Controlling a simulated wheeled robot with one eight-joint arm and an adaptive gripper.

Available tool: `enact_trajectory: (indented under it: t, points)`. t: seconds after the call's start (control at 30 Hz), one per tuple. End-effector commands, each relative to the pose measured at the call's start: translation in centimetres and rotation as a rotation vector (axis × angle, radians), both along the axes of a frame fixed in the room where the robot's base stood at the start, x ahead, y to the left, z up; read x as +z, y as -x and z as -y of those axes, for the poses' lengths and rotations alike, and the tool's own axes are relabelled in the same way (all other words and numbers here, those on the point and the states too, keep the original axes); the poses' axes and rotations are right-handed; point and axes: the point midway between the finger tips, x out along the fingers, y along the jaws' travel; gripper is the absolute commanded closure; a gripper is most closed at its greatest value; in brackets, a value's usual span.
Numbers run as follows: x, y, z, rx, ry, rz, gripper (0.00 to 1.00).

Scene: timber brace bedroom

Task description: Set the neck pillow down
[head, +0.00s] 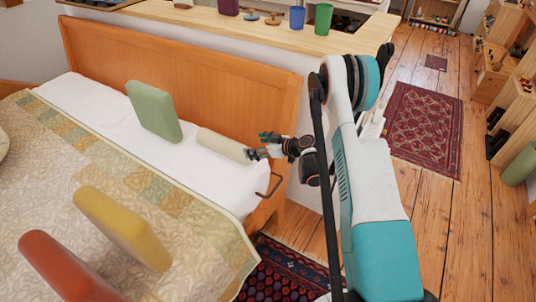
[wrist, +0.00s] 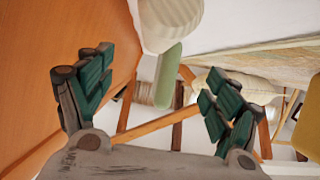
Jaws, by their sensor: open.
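The neck pillow, a cream roll (head: 222,145), lies on the white bedding at the headboard end of the bed. It also shows at the top of the wrist view (wrist: 170,22), with ribbed sides. My gripper (head: 262,147) is at the right end of the roll in the head view. In the wrist view my gripper (wrist: 152,85) has its two green-padded fingers spread wide, with nothing between them. The roll sits beyond and above the fingers in that view. Whether any finger touches it, I cannot tell.
A green cushion (head: 154,111) stands upright left of the roll. Yellow (head: 122,228) and red (head: 68,268) cushions are on the patterned quilt (head: 60,170). The wooden headboard (head: 180,70) rises behind, with a shelf of cups (head: 297,17) above.

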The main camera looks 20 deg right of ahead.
Motion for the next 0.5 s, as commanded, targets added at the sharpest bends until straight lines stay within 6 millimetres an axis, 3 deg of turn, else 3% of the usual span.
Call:
enact_trajectory:
  t: [0.27, 0.5]
  points:
    - [9.1, 0.3, -2.1, -0.039, 0.016, -0.131, 0.17]
    - [16.4, 2.8, -4.1, -0.093, 0.035, -0.241, 0.17]
